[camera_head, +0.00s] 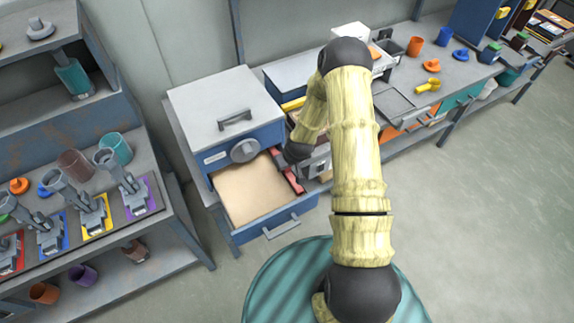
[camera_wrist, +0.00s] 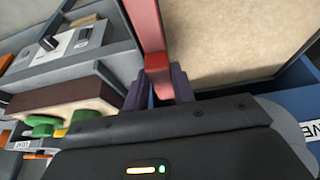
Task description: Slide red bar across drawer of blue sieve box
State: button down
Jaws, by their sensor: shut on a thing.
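The blue sieve box (camera_head: 201,155) has a grey lid and a grey round knob on its front. Its drawer (camera_head: 240,232) is pulled out and holds a flat bed of pale sand (camera_head: 252,190). The red bar (camera_head: 291,180) lies along the drawer's right side, partly hidden by my arm in the head view. In the wrist view, the red bar (camera_wrist: 148,30) runs away from my gripper along the sand's edge. My gripper (camera_wrist: 159,88) is shut on the bar's near end, one finger on each side. In the head view the fingertips are mostly hidden.
A bench (camera_head: 456,72) with cups and tools runs along the right wall. A shelf unit (camera_head: 75,255) with clamps on coloured plates stands at the left. A green striped round surface (camera_head: 275,285) is in front. Open floor (camera_head: 490,200) lies at the right.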

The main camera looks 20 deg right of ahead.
jog(key=shift+w+d, duration=0.1)
jog(key=shift+d, duration=0.15)
jog(key=c, duration=1.2)
grip_release()
jog(key=shift+d, duration=0.1)
jog(key=shift+o, duration=0.2)
jog(key=shift+r, duration=0.1)
jog(key=b+v, duration=0.3)
jog(key=v, duration=1.4)
jog(key=shift+s, duration=0.25)
